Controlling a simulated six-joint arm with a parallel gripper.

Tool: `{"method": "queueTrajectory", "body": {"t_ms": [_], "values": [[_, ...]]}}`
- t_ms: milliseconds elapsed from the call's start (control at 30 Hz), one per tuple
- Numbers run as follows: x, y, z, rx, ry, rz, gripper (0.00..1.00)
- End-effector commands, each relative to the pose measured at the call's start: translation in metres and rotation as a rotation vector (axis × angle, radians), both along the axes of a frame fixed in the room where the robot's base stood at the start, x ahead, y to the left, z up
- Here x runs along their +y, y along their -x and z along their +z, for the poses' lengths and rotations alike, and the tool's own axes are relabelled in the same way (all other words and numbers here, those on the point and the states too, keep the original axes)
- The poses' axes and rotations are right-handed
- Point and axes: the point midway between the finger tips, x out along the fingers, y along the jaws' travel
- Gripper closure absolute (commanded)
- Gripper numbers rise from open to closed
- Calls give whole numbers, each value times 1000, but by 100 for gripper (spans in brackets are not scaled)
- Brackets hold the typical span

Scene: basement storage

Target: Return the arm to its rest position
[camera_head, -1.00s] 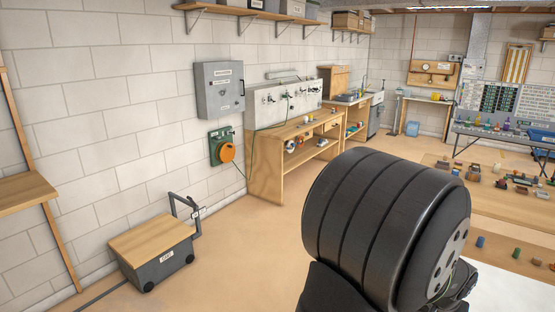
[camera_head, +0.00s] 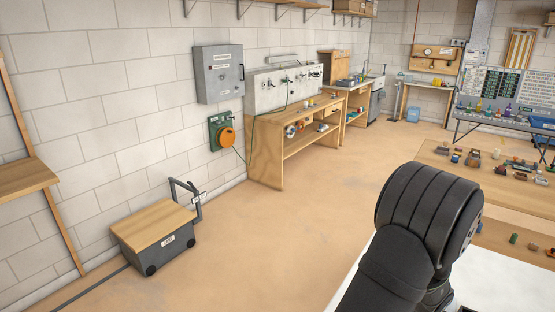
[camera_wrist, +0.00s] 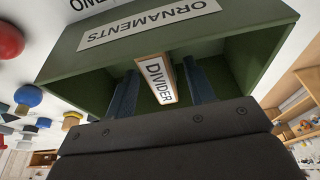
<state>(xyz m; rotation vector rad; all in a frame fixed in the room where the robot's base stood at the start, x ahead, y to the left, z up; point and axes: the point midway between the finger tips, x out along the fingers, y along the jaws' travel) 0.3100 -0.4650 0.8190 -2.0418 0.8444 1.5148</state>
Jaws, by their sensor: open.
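My gripper (camera_wrist: 163,88) shows in the wrist view, with its two blue-grey fingers apart. A divider (camera_wrist: 154,81) with a white "DIVIDER" label and a wooden edge stands between the fingers. It belongs to or stands in a green box (camera_wrist: 247,28) labelled "ORNAMENTS", whose open side faces the gripper. The fingers are at the box opening, one on each side of the divider. I cannot tell whether they touch it. The gripper itself is not visible in the head view; only my dark arm shows at the lower right.
In the wrist view, a red ball (camera_wrist: 9,41), a blue ball (camera_wrist: 28,96) and several small coloured pieces lie left of the box. In the head view, a wooden workbench (camera_head: 266,150) and lidded cart (camera_head: 155,240) stand by the wall. The floor between them and my arm is clear.

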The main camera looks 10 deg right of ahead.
Motion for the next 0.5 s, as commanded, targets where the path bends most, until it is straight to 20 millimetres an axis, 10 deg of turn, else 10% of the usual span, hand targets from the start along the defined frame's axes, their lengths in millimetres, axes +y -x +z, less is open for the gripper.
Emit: {"method": "queueTrajectory", "body": {"t_ms": [200, 500], "values": [[-2, -1, 38, -5, 8, 0, 51], [-1, 0, 45, -2, 6, 1, 51]]}}
